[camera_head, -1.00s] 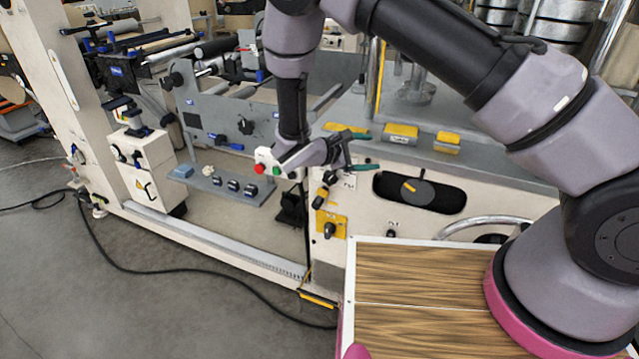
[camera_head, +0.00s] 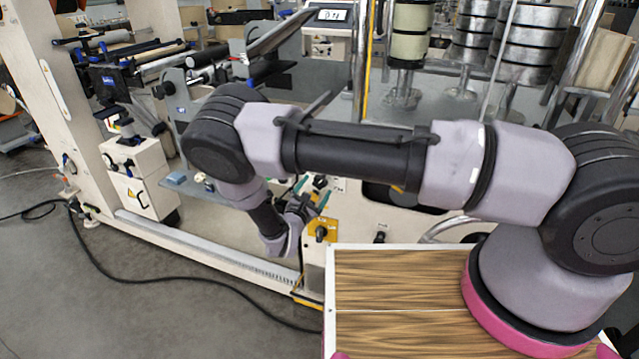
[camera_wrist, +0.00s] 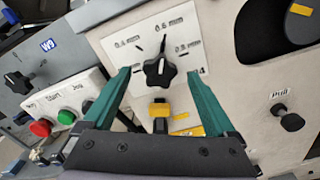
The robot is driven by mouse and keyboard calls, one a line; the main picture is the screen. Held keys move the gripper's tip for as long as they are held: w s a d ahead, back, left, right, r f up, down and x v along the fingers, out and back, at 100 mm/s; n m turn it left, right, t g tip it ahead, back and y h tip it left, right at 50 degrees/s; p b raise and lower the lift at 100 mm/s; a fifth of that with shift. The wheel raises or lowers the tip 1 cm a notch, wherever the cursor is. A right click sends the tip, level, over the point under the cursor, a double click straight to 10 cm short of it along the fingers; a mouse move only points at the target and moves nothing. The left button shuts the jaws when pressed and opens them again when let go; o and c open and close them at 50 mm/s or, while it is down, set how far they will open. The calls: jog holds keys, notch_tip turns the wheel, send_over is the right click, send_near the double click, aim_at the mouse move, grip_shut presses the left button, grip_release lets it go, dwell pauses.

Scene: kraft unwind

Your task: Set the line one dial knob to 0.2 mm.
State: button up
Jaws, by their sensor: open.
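In the wrist view a black lobed dial knob (camera_wrist: 158,73) sits on a white scale plate (camera_wrist: 142,42) with several mm labels. The labels are small and tilted, so I cannot read them surely. A dark pointed mark stands above the knob, toward the top of the scale. My gripper (camera_wrist: 162,78) is open, its two green fingers reaching up on either side of the knob with gaps; I cannot tell the depth between them. In the head view my gripper (camera_head: 312,192) is low at the machine's front panel, and my arm hides the dial there.
A yellow-and-black part (camera_wrist: 159,110) lies just below the knob, between the fingers. Red (camera_wrist: 41,128) and green (camera_wrist: 67,117) buttons are at left. A "Pull" knob (camera_wrist: 279,109) is at right. A yellow plate with a black knob (camera_head: 320,231) is beside my gripper.

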jog(key=shift+x, duration=2)
jog(key=c, duration=1.4)
